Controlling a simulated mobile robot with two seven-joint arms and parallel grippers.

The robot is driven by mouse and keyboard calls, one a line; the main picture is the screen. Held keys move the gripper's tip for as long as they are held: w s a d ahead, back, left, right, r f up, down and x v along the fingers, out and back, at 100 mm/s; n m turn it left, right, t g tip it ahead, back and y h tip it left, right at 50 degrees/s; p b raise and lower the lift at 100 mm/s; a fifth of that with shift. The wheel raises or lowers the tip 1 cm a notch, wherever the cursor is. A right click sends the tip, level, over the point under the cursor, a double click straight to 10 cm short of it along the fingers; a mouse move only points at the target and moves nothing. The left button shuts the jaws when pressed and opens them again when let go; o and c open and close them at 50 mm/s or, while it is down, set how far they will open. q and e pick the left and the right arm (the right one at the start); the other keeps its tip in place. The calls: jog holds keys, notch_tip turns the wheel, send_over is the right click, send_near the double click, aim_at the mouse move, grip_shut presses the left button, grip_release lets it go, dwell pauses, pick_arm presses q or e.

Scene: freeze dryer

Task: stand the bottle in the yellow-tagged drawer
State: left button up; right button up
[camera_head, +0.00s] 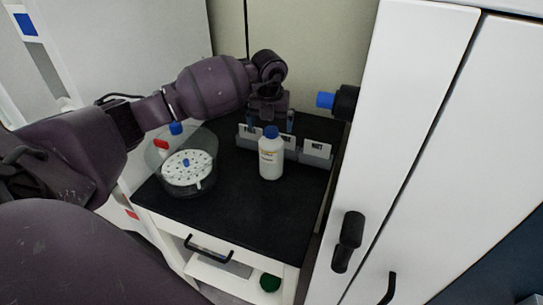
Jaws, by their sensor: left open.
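A white bottle (271,160) with a blue cap and a pale label stands upright on the black top of a small white cabinet. My left gripper (276,121) points down just above and behind the cap, its jaws open. I cannot tell whether a finger touches the cap. A drawer front (175,231) with a black handle shows on the cabinet below the top. I see no yellow tag on it. My right gripper is not in view.
A clear round vessel with a white perforated disc (187,168) stands left of the bottle. Grey labelled bins (316,153) stand behind it. A black-and-blue fitting (338,101) juts out at right, near tall white doors (400,90). The front of the black top (235,210) is clear.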

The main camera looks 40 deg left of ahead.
aim_at(271, 129)
pick_arm(q)
jog(key=f, duration=0.5)
jog(key=shift+w, duration=0.2)
jog(key=shift+r, duration=0.1)
jog(key=c, duration=1.6)
